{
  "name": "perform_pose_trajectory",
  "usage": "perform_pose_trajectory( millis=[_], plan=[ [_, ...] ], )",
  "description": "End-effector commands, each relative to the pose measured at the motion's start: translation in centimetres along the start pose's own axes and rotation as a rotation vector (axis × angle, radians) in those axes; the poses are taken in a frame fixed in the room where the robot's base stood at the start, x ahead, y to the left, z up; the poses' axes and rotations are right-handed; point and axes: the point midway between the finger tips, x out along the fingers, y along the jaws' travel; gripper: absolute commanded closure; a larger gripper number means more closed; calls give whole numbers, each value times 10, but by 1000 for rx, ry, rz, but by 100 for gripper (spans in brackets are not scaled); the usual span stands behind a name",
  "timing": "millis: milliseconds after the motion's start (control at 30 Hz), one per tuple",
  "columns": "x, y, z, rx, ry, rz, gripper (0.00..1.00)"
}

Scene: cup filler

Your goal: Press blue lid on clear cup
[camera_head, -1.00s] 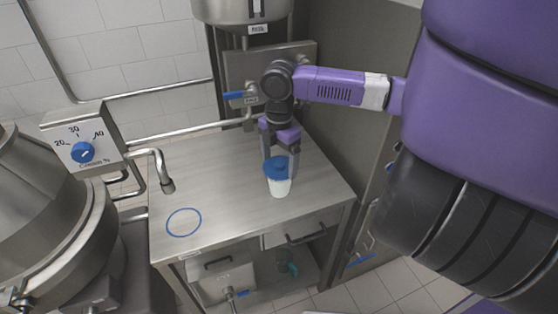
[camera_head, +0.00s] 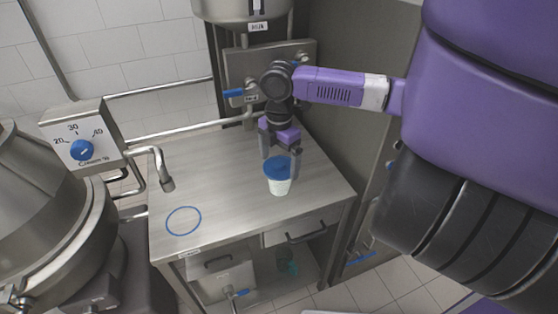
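The cup (camera_head: 280,187) stands upright near the right front part of the steel table. Its contents look white. The blue lid (camera_head: 277,168) lies over the cup's mouth and looks about level; whether it is pressed fully down cannot be told. My gripper (camera_head: 281,153) is just above and behind the cup, with its fingers pointing down. The fingers are apart, one on each side of the lid's far part. Whether they touch the lid cannot be told.
The steel table (camera_head: 225,190) is clear to the left, with a blue ring mark (camera_head: 183,221) on it. A spout (camera_head: 165,178) hangs over its left edge beside a dial box (camera_head: 80,148). A valve panel with a blue handle (camera_head: 234,93) is behind my gripper.

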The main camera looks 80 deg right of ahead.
Motion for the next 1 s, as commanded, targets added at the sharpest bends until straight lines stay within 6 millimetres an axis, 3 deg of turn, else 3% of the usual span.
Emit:
perform_pose_trajectory(
  millis=[333,700,1000],
  plan=[
    [-7,0,0,0,-1,0,0],
    [-63,1,0,-1,-1,2,0],
    [-78,0,0,0,0,0,0]
  ],
)
